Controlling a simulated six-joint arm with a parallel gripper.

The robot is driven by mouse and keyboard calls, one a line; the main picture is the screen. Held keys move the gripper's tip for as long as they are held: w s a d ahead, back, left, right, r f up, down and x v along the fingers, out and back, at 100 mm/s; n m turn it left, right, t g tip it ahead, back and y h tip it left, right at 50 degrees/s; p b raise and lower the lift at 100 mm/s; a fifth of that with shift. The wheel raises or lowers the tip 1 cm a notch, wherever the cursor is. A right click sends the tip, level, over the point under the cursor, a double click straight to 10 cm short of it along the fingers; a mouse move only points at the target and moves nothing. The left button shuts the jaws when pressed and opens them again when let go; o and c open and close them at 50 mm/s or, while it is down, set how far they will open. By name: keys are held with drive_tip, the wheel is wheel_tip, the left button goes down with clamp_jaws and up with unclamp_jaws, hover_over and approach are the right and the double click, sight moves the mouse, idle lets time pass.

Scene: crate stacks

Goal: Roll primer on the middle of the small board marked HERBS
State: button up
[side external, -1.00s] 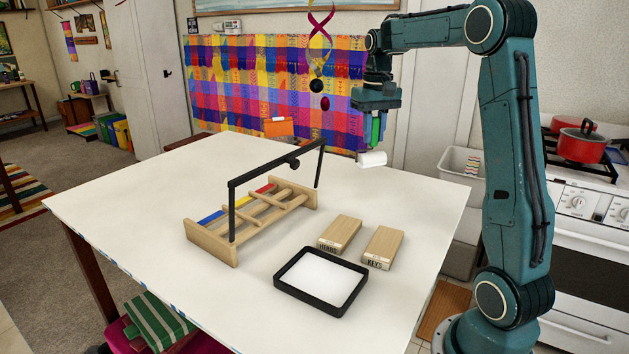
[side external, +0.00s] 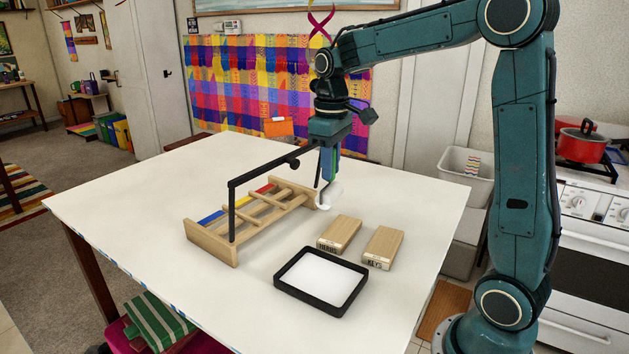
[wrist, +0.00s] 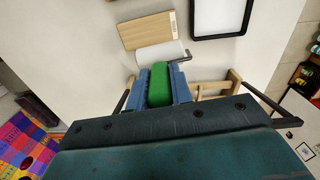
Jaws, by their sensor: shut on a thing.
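The small board marked HERBS (side external: 340,233) lies flat on the white table, beside a like board marked KEYS (side external: 382,247). My gripper (side external: 328,168) is shut on the green handle (wrist: 158,84) of a paint roller. The white roller sleeve (side external: 332,194) hangs below the gripper, above and behind the HERBS board, apart from it. In the wrist view the sleeve (wrist: 160,52) shows just beside one wooden board (wrist: 145,30), whose end label is too small to read. The HERBS board's top looks bare wood. A black tray (side external: 299,299) holding white primer lies in front of the boards.
A wooden rack (side external: 212,246) with coloured bars stands left of the boards. A black bar frame (side external: 232,210) rises over it, close to my gripper on the left. The table's right side (side external: 425,205) is clear. A white bin (side external: 466,165) stands beyond the table.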

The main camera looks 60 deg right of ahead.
sight(335, 183)
drive_tip(key=shift+f, duration=4)
drive_tip(key=shift+s+d, duration=0.15)
drive_tip(key=shift+s, duration=1.75)
clamp_jaws()
drive_tip(key=shift+d, duration=0.7)
drive_tip(key=shift+w+a, duration=0.15)
drive_tip(key=shift+w, duration=1.75)
drive_tip(key=shift+w+d, duration=0.15)
drive_tip(key=shift+d, duration=0.5)
drive_tip(key=shift+s+d, duration=0.2)
drive_tip(key=shift+s, duration=1.65)
drive_tip(key=shift+s+d, duration=0.15)
drive_tip(key=shift+s, duration=0.1)
drive_tip(key=shift+w+d, duration=0.15)
drive_tip(key=shift+d, duration=0.3)
drive_tip(key=shift+w+d, duration=0.1)
drive_tip(key=shift+w, duration=2)
wheel_tip(335, 183, up, 8)
